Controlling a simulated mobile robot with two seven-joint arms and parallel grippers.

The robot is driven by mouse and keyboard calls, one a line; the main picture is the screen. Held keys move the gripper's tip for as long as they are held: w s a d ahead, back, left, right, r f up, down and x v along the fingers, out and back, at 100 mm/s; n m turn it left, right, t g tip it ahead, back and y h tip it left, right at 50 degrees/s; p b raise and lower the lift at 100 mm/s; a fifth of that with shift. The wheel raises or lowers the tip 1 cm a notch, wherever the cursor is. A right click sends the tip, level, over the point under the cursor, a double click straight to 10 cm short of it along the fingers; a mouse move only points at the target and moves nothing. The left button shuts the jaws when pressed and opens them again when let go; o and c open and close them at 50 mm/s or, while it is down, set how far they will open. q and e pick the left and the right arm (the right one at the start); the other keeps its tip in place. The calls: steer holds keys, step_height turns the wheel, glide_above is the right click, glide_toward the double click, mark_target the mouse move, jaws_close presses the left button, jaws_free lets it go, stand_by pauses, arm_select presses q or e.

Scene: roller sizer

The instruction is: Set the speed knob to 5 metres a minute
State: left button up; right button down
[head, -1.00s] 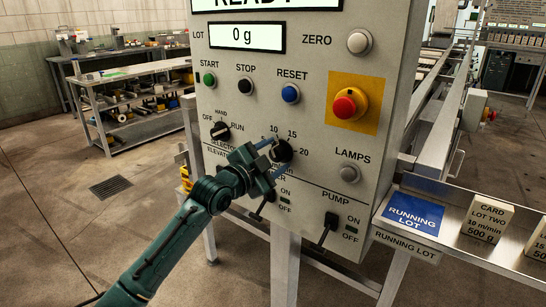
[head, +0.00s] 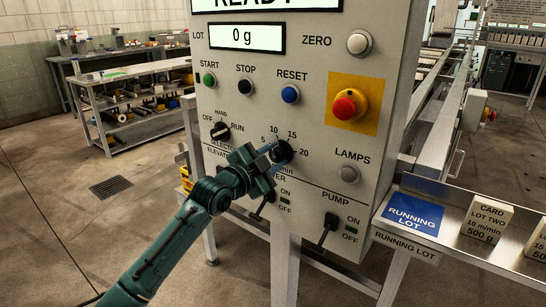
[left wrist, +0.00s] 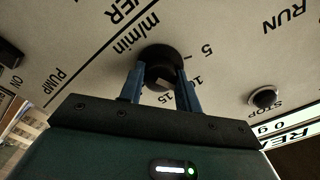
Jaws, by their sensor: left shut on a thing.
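The black speed knob (head: 282,151) is on the grey panel, with 5, 10, 15 and 20 printed around it. In the left wrist view the knob (left wrist: 158,58) sits between the two blue fingers, near the 5, 10, 15 and "m/min" marks. My left gripper (head: 272,154) is shut on the knob, with one finger on either side, as the left wrist view (left wrist: 160,82) shows. A small pale patch shows on the knob, but I cannot tell for certain which number it points to. My right gripper is not in view.
The selector knob (head: 220,131) is to the left of the speed knob. START (head: 209,80), STOP (head: 245,87) and RESET (head: 290,94) buttons are above, and the red emergency button (head: 345,107) is to the right. Feeder (head: 266,205) and pump (head: 329,229) switches are below.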

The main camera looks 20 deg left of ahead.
arm_select(q)
steer(key=shift+r+n+p, duration=0.15)
steer(key=shift+n+p, duration=0.95)
steer(key=shift+p, duration=0.05)
steer(key=n+p, duration=0.2)
steer(key=shift+n, duration=0.3)
steer(key=shift+n+p, duration=0.75)
steer(key=shift+n, duration=0.45)
steer(key=shift+n+p, duration=0.5)
steer(key=shift+n, duration=0.6)
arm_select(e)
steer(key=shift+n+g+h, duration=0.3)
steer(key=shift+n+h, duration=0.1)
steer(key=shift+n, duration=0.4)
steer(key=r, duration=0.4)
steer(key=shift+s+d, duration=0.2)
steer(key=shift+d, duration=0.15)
arm_select(q)
steer(key=shift+n, duration=0.3)
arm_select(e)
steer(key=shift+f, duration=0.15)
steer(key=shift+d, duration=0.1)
arm_select(q)
steer(key=o, duration=1)
steer(key=shift+c, duration=0.2)
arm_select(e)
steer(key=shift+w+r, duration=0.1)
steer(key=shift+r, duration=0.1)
